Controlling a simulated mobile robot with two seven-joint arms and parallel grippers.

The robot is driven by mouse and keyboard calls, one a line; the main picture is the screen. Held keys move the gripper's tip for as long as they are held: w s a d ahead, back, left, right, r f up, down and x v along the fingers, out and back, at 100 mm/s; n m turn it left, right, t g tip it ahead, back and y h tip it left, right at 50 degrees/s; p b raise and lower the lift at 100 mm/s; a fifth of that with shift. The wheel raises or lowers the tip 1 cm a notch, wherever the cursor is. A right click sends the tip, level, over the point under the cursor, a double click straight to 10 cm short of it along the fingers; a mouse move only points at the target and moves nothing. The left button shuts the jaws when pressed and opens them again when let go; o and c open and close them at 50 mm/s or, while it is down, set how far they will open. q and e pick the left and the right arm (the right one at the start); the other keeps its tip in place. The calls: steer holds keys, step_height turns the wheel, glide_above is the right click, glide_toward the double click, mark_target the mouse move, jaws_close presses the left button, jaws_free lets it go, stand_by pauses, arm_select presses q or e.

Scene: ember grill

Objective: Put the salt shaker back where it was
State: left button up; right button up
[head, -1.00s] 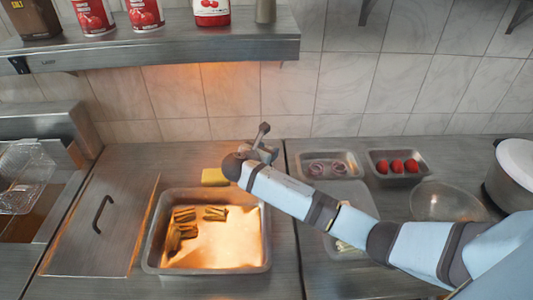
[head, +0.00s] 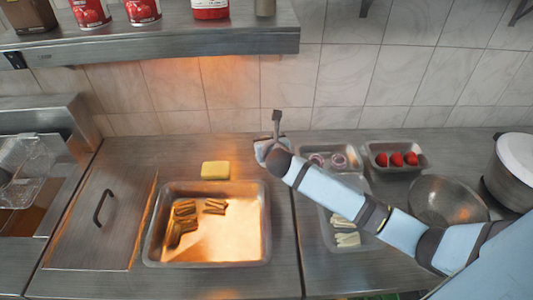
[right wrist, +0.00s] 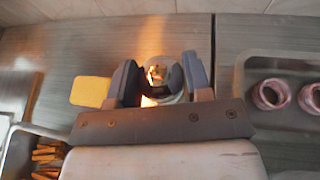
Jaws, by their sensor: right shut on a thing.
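The salt shaker, a shiny round metallic thing (right wrist: 165,77), is between the fingers of my right gripper in the right wrist view. My right gripper (right wrist: 160,82) is shut on it, with one dark finger on each side. Warm orange reflections show on its top. In the head view my right gripper (head: 273,146) is above the back of the counter, near the seam and in front of the tiled wall. The shaker is hard to tell apart from the gripper there. My left gripper is not in view.
A yellow sponge (head: 215,170) lies behind a tray of fries (head: 207,265). Trays of onion rings (head: 335,160) and red items (head: 397,160), a bowl (head: 445,203) and a pot (head: 512,165) stand right.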

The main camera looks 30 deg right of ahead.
steer(key=shift+f, duration=2.1)
steer(key=o, duration=1.1)
steer(key=shift+f, duration=0.1)
steer(key=shift+c, duration=0.2)
steer(key=v, duration=1.2)
steer(key=shift+b, duration=0.3)
